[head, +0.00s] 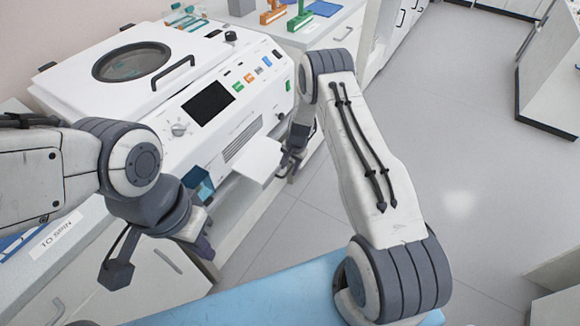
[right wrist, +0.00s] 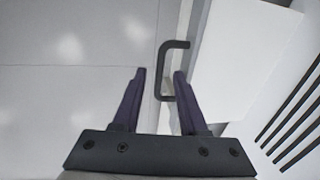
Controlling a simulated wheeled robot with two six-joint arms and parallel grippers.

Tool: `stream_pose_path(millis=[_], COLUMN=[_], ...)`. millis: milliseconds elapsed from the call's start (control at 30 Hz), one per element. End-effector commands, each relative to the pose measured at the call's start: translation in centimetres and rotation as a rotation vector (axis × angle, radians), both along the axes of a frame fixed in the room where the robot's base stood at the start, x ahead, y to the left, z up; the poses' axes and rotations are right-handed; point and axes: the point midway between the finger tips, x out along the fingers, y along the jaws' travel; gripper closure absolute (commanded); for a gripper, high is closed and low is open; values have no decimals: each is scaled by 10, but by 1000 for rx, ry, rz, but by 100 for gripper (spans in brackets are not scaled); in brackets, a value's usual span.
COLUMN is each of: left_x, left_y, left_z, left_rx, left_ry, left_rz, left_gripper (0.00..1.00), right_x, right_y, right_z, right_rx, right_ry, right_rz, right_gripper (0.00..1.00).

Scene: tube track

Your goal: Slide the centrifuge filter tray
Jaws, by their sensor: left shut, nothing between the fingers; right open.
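The white centrifuge (head: 215,95) stands on the counter at the left of the head view. A flat white tray (head: 258,158) sticks out from its front; I take it for the filter tray. It also shows as a pale panel in the right wrist view (right wrist: 240,60). My right gripper (head: 287,165) is beside the tray's right end, open and empty. In the right wrist view, a dark bracket handle (right wrist: 161,70) lies between and beyond the open fingertips (right wrist: 160,72); I cannot tell what it is fixed to. My left gripper (head: 208,268) is shut and empty, below and left of the tray.
A blue part (head: 197,182) shows at the centrifuge front, left of the tray. Vent slots (right wrist: 290,120) show at the right of the wrist view. Orange and green items (head: 300,15) stand on the back counter. The grey floor (head: 460,160) at right is clear.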

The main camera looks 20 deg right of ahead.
Motion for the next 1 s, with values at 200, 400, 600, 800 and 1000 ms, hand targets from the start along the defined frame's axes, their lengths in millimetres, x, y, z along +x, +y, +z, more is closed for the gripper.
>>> stream_pose_path(millis=[200, 400, 600, 800, 1000], left_x=[0, 0, 0, 0, 0], left_y=[0, 0, 0, 0, 0], left_z=[0, 0, 0, 0, 0], left_rx=[0, 0, 0, 0, 0], left_ry=[0, 0, 0, 0, 0], left_rz=[0, 0, 0, 0, 0], left_gripper=[100, 100, 100, 100, 100], right_x=[0, 0, 0, 0, 0], right_y=[0, 0, 0, 0, -1], right_z=[0, 0, 0, 1, 1], right_rx=[0, 0, 0, 0, 0], right_ry=[0, 0, 0, 0, 0], right_rz=[0, -1, -1, -1, -1], right_gripper=[81, 100, 100, 100, 100])
